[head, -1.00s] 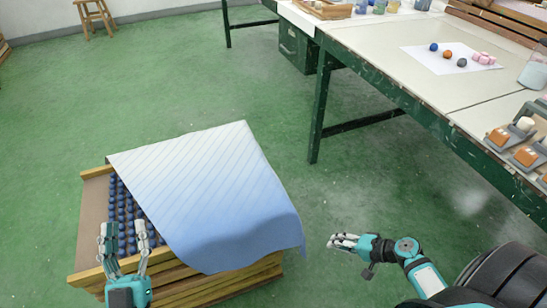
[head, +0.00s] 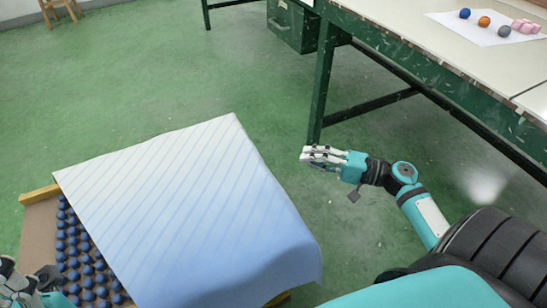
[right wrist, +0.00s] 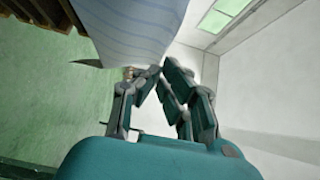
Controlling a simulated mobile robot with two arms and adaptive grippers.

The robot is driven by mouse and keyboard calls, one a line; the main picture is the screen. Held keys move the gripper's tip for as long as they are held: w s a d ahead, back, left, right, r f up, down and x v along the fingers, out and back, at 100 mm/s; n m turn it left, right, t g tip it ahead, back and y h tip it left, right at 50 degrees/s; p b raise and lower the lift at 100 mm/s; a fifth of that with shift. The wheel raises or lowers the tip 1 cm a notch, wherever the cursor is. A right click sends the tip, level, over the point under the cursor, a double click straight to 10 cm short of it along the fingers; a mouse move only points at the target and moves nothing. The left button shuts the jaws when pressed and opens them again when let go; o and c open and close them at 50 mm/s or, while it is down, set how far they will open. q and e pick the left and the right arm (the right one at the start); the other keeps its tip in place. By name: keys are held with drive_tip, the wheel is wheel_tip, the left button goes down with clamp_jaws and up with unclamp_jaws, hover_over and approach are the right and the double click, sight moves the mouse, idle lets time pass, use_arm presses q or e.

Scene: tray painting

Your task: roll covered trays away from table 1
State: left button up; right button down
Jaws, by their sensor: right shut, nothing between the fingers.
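A stack of wooden trays (head: 40,194) is at the lower left of the head view. Rows of dark blue balls (head: 75,245) lie in the top tray. A white and blue striped sheet (head: 190,200) covers most of it and hangs over the right side; the sheet also fills the upper middle of the right wrist view (right wrist: 130,25). My left gripper (head: 28,272) is at the bottom-left corner, by the tray's near left edge, partly cut off. My right gripper (head: 308,155) is shut and empty, right of the stack, over the floor.
A green-legged table (head: 450,60) stands at the upper right, with small coloured balls (head: 484,21) and pink pieces on a white paper. A wooden stool (head: 58,8) is far left. The green floor (head: 150,80) between is clear.

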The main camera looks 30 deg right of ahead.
drive_tip(key=w+a+b, duration=0.1)
drive_tip(key=w+a, duration=0.3)
drive_tip(key=a, duration=0.3)
drive_tip(key=shift+w+a, duration=0.25)
drive_tip(key=shift+a, duration=0.1)
drive_tip(key=shift+a, duration=0.1)
